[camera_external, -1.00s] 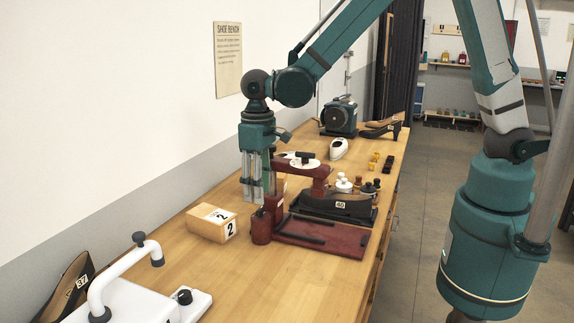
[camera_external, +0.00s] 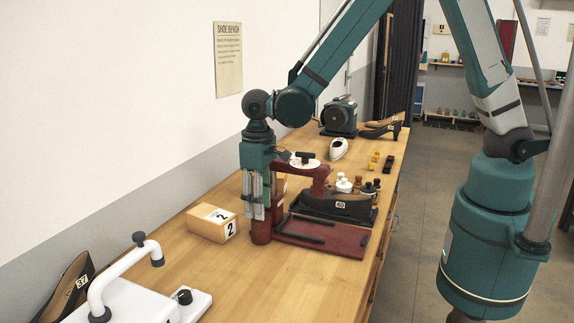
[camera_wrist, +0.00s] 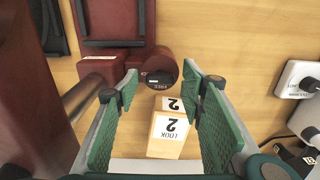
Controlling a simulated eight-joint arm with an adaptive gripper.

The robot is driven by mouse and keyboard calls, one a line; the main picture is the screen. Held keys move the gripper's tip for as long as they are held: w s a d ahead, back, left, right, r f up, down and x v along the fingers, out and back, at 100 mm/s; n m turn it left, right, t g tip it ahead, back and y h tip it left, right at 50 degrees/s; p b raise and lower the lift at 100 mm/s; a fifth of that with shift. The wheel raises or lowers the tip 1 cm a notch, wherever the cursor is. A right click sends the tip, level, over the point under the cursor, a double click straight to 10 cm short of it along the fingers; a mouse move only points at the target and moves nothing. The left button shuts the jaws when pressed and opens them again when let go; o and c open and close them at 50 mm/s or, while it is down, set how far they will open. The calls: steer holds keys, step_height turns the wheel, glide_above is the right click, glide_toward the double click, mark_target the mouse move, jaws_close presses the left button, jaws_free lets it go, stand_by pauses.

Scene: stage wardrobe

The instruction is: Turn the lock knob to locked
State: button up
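The lock knob is a dark red round cylinder at the near corner of a dark red press (camera_external: 325,238). In the external view the knob (camera_external: 261,232) stands just below my gripper (camera_external: 262,212), with its top partly hidden by the fingers. In the wrist view the knob (camera_wrist: 163,66) shows a dark mark and small text that looks like "FREE". My gripper's two green-padded fingers (camera_wrist: 160,82) are apart, and the knob appears between and just beyond their tips. I cannot tell whether either finger touches it.
A wooden box marked 2 (camera_external: 208,228) stands close to the left of the knob. The press's arm (camera_external: 316,176) rises behind my gripper. A dark shoe tagged 40 (camera_external: 340,206) lies on the right. A white machine (camera_external: 130,300) stands at the near left.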

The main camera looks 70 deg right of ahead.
steer(key=c, duration=0.8)
steer(key=shift+o, duration=0.2)
steer(key=shift+n+b, duration=0.6)
steer(key=shift+b, duration=0.05)
steer(key=o, duration=0.9)
steer(key=shift+r, duration=0.1)
